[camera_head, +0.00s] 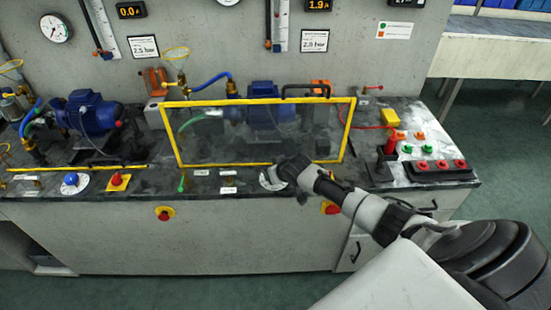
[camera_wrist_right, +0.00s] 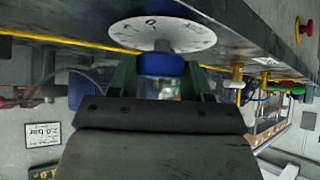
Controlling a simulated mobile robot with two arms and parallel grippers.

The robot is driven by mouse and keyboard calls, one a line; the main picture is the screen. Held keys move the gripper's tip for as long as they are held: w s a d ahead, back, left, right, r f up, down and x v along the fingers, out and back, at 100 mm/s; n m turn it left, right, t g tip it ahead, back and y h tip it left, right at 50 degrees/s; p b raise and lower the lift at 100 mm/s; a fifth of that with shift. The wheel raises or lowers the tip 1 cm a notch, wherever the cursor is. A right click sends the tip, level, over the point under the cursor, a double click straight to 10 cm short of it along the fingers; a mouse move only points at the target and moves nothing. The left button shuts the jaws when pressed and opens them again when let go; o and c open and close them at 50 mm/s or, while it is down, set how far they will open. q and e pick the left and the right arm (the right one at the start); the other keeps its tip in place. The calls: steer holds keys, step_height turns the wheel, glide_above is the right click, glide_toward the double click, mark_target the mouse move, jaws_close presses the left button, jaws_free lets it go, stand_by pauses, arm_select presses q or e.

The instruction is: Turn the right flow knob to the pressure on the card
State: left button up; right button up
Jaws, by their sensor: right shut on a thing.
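The right flow knob (camera_wrist_right: 160,65) is blue, in front of a white round scale (camera_wrist_right: 162,34) with dark marks. My right gripper (camera_wrist_right: 162,78) is shut on this knob, one finger on each side. In the head view my right gripper (camera_head: 278,176) covers the knob, and only part of the white scale (camera_head: 267,182) shows at the bench's front edge. The right card (camera_head: 314,41) on the wall reads 2.0 bar; it also shows upside down in the wrist view (camera_wrist_right: 42,135). The right gauge is cut off at the top edge, so its needle cannot be read. My left gripper is not in view.
A clear yellow-framed guard (camera_head: 260,133) stands just behind the knob, before a blue pump (camera_head: 262,112). A red emergency button (camera_head: 331,208) sits below, beside my arm. Red and green controls (camera_head: 440,166) lie to the right. The left blue knob (camera_head: 71,180) is far off.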

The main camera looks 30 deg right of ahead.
steer(key=shift+a+r+m+h+p, duration=0.2)
steer(key=shift+m+h+p, duration=0.5)
steer(key=shift+m, duration=0.3)
steer(key=shift+f+m+h, duration=0.15)
steer(key=shift+m+h, duration=0.15)
steer(key=shift+m, duration=0.1)
steer(key=shift+m+g+h, duration=0.4)
steer(key=shift+m+h, duration=0.2)
steer(key=shift+m, duration=0.1)
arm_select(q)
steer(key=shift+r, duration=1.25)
arm_select(e)
steer(key=shift+f+m+h, duration=0.1)
steer(key=shift+m+h, duration=0.4)
steer(key=shift+m, duration=0.4)
steer(key=shift+g, duration=0.3)
steer(key=o, duration=0.9)
